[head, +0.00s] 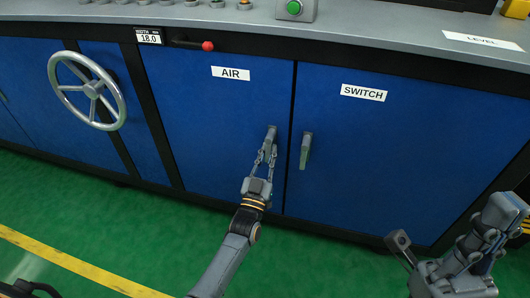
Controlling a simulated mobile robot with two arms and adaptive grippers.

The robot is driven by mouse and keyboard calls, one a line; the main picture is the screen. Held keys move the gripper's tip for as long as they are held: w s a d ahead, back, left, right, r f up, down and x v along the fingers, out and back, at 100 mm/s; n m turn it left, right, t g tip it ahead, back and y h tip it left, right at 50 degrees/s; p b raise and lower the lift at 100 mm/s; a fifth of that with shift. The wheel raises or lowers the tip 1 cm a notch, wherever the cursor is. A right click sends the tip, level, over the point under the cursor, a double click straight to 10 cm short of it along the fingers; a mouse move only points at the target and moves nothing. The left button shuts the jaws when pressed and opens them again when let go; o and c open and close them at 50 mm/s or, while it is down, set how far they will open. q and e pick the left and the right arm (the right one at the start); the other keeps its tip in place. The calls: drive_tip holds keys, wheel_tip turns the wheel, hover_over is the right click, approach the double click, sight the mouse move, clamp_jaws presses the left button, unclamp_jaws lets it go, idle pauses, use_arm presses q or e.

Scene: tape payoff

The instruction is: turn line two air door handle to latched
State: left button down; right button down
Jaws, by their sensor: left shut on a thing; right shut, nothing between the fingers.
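The blue door labelled AIR (222,115) is closed in the cabinet front. Its grey lever handle (271,133) sits near the door's right edge and stands roughly upright, with its upper end showing. My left gripper (266,153) reaches up from below and is shut on this handle; its fingers hide the lower part. My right gripper (500,213) is at the lower right, shut and empty, well away from the handle. No latched mark is readable by the handle.
The neighbouring SWITCH door (400,150) has a similar upright handle (305,150) close to the right of my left gripper. A handwheel (88,91) and a red-knobbed lever (207,46) project at the left. Green floor (150,220) lies open in front.

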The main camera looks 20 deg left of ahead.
use_arm(q)
drive_tip(key=shift+d+n, duration=0.15)
drive_tip(key=shift+n, duration=0.25)
drive_tip(key=c, duration=1.3)
unclamp_jaws()
drive_tip(key=v, duration=1.2)
drive_tip(key=shift+d, duration=0.15)
